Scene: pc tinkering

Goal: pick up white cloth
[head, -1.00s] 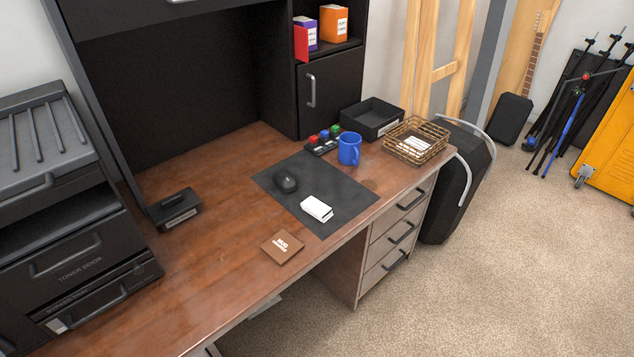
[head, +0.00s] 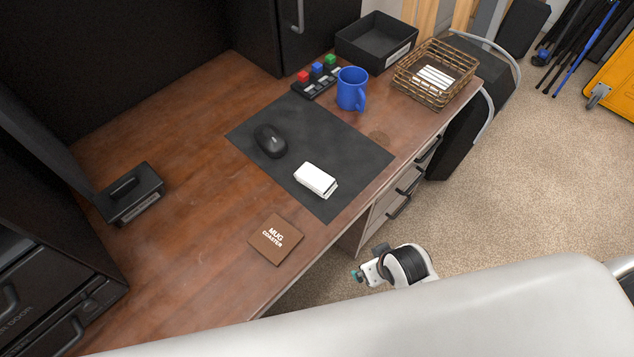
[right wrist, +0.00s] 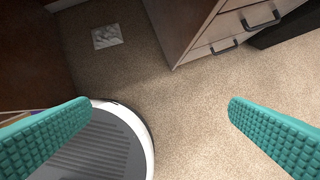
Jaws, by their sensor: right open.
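The white cloth (head: 316,180) is a small folded block lying on the dark desk mat (head: 335,143), near the mat's front edge. My right gripper (head: 357,275) shows in the head view beyond the desk's front edge, apart from the cloth and to its lower right. In the right wrist view its two teal fingers are wide apart, with nothing between them (right wrist: 190,130) but carpet and part of my base. The cloth is not in the right wrist view. My left gripper is in no view.
On the desk are a black mouse (head: 270,141), a blue mug (head: 351,89), a mug coaster (head: 275,240), a wire basket (head: 436,73), a black tray (head: 376,43) and a button panel (head: 317,77). Drawers (right wrist: 214,28) stand under the desk's right end. The desk's left middle is clear.

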